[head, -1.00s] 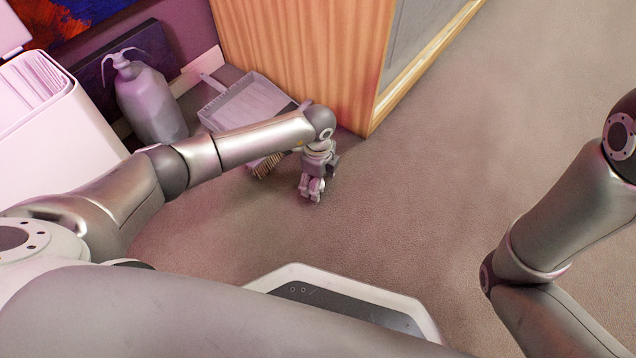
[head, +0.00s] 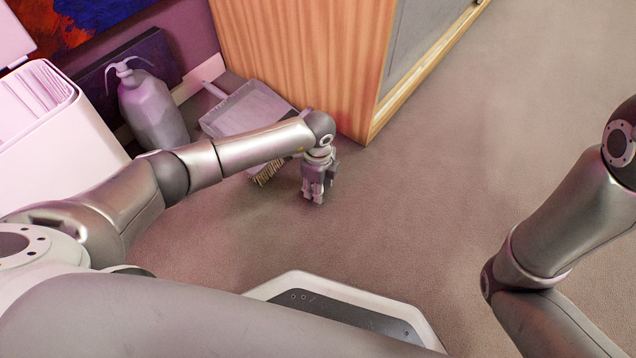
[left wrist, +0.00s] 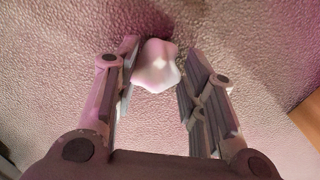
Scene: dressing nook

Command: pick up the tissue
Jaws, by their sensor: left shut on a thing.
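The tissue (left wrist: 156,66) is a small, crumpled white piece in the left wrist view, between the fingertips of my left gripper. In the head view my left gripper (head: 313,197) points down at the floor in front of the wooden cabinet and is shut on the tissue. The tissue cannot be made out in the head view. My right gripper is out of view; only part of that arm shows at the right.
A dustpan (head: 243,108) and a brush (head: 268,172) lie behind my left arm. A grey extinguisher-like bottle (head: 152,108) stands beside a white bin (head: 60,135). The wooden cabinet (head: 300,60) is close behind the gripper. The carpet to the right is clear.

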